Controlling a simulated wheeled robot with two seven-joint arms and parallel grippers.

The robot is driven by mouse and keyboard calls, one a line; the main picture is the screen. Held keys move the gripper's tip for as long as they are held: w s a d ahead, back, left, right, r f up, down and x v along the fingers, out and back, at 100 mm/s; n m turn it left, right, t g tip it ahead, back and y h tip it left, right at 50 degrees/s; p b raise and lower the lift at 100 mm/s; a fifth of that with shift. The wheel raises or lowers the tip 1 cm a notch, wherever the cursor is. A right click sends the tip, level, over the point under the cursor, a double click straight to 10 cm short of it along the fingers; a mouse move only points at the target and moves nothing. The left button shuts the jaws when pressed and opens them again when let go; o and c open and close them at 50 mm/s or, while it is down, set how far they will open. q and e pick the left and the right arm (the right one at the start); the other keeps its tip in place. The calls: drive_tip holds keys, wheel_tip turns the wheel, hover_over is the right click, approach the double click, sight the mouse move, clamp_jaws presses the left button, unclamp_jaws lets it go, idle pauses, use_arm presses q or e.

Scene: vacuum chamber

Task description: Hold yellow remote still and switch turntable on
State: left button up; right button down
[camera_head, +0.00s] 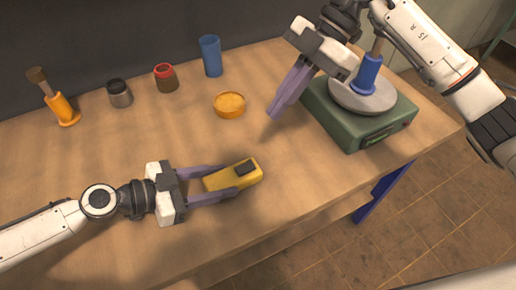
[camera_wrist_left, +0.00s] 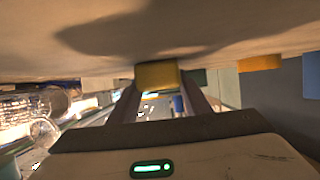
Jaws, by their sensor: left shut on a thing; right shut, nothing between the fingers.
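The yellow remote (camera_head: 218,181) with a dark patch on top lies on the table, between the purple fingers of my left gripper (camera_head: 222,184), which is shut on it. The yellow end of the remote shows between the fingers in the left wrist view (camera_wrist_left: 157,75). The turntable is a green box (camera_head: 345,130) with a round grey plate (camera_head: 381,101) on top, at the table's right end. My right gripper (camera_head: 273,113) is shut and empty, pointing down just left of the green box.
Along the back stand a blue cup (camera_head: 210,56), a red-rimmed jar (camera_head: 165,78), a grey jar (camera_head: 119,93) and an orange stand with a brown-topped handle (camera_head: 62,108). The table's front right is clear.

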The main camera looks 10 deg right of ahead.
drive_tip(key=shift+w+d+m, duration=0.15)
drive_tip(key=shift+d+m, duration=0.3)
drive_tip(key=shift+m, duration=0.15)
hover_over(247, 166)
drive_tip(key=d, duration=0.3)
drive_tip(key=f, duration=0.7)
drive_tip(key=shift+w+a+f, duration=0.2)
drive_tip(key=shift+w, duration=0.2)
wheel_tip(247, 166, down, 4)
drive_tip(key=shift+r, duration=0.25)
drive_tip(key=shift+f, duration=0.5)
